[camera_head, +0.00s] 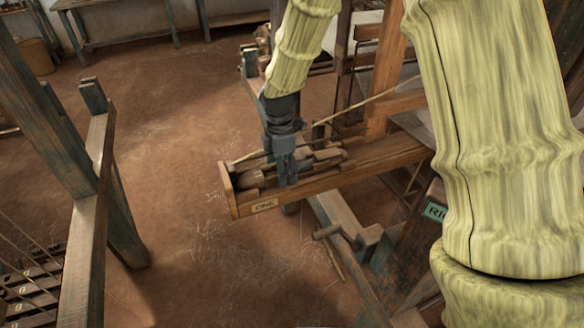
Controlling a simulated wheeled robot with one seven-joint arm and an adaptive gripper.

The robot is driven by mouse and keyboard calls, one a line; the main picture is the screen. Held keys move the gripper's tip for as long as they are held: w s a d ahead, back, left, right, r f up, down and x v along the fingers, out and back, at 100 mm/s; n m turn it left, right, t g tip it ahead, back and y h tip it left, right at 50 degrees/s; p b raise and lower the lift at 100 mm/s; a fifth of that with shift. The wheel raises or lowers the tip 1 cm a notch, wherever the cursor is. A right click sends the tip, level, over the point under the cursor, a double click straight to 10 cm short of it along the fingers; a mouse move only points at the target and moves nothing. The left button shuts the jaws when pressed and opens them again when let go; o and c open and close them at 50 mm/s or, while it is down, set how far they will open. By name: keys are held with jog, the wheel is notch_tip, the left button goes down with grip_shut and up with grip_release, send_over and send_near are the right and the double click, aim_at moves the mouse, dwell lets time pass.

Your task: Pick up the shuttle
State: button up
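A long wooden box (243,208) with a small label on its front sticks out to the left from the loom frame. Several brown wooden, rounded pieces lie in it. One of them (256,179) shows left of my gripper and another (326,155) shows to the right. I cannot tell for sure which piece is the shuttle. My gripper (287,175) points down into the box, between these pieces. Its dark fingers look close together and cover part of the contents. I cannot tell whether they hold anything.
A wooden loom post (388,65) rises behind the box at the right. Dark timber posts (120,200) stand at the left. A peg-like wooden handle (328,231) lies below the box. The brown floor (190,130) is clear between the left posts and the box.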

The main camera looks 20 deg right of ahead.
jog(key=shift+s, duration=0.2)
jog(key=shift+w+f, duration=0.1)
jog(key=shift+w, duration=0.05)
jog(key=shift+c, duration=0.8)
jog(key=c, duration=1.1)
jog(key=shift+r+b, duration=1.75)
jog(key=shift+r, duration=3.35)
